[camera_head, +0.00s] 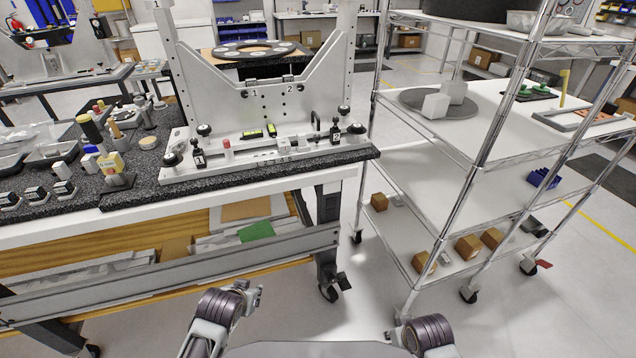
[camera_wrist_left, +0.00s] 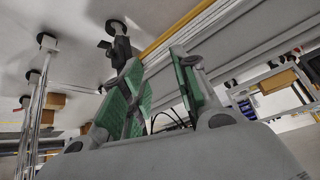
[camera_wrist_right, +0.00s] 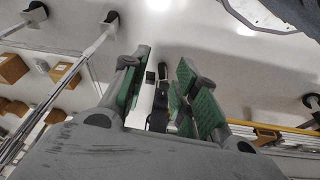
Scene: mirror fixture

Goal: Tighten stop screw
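The mirror fixture (camera_head: 262,90) stands on a black granite slab at the table's right end, with a grey frame marked 1 and 2. Its base has several black knobs, including one at the left (camera_head: 204,129) and one at the right (camera_head: 356,129). Small black parts tagged 1 (camera_head: 198,158) and 2 (camera_head: 335,132) stand on it. I cannot tell which is the stop screw. My left gripper (camera_head: 255,294) is low in front of the table, away from the fixture. Its fingers are apart and empty in the left wrist view (camera_wrist_left: 160,78). My right gripper is open and empty in the right wrist view (camera_wrist_right: 160,88).
A wire shelf cart (camera_head: 450,150) with boxes stands at the right. The table's front rail (camera_head: 170,285) lies ahead. Floor between table and cart is clear.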

